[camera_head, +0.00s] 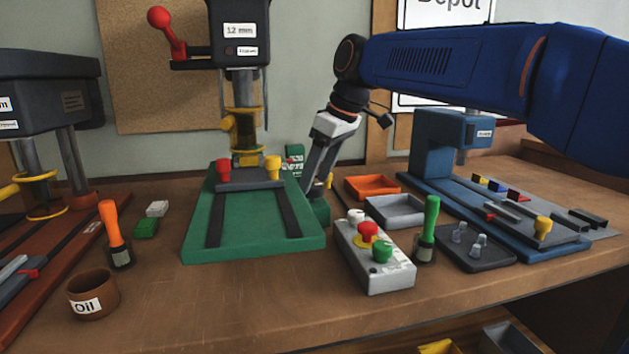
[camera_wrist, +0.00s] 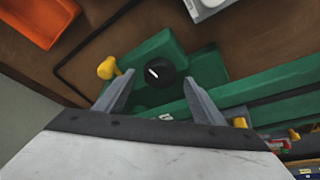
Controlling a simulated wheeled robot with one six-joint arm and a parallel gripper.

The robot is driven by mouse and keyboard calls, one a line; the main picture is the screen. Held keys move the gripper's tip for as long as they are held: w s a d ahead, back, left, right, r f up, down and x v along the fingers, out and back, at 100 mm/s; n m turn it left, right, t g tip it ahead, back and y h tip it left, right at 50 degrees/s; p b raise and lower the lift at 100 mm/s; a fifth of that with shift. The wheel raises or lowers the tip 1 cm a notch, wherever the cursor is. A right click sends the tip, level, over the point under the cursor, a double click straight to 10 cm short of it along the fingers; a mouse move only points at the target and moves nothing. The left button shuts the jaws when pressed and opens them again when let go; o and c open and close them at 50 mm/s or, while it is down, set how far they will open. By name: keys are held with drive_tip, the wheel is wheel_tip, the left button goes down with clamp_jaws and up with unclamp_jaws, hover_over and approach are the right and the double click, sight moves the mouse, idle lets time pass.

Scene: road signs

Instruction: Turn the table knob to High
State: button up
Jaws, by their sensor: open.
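The knob (camera_wrist: 160,72) is round and black with a short white mark, and sits on a green part of the drill press base (camera_wrist: 215,68). The white mark slants from upper left to lower right in the wrist view. My gripper (camera_wrist: 158,79) is open, with one finger on each side of the knob. I cannot tell whether the fingers touch it. In the head view my gripper (camera_head: 314,178) points down beside the right rear of the green base (camera_head: 265,242). The knob is hidden there. I cannot read any High label.
A yellow-headed handle (camera_wrist: 108,68) is close to the left finger. An orange tray (camera_head: 372,187) and a grey tray (camera_head: 397,210) lie right of my gripper. A grey control box (camera_head: 388,278) with coloured buttons and a green-handled tool (camera_head: 429,225) stand nearer the front.

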drive_tip(key=shift+x, duration=0.75)
drive_tip(key=shift+c, duration=0.4)
drive_tip(key=c, duration=1)
drive_tip(key=shift+m, duration=0.4)
drive_tip(key=o, duration=1.1)
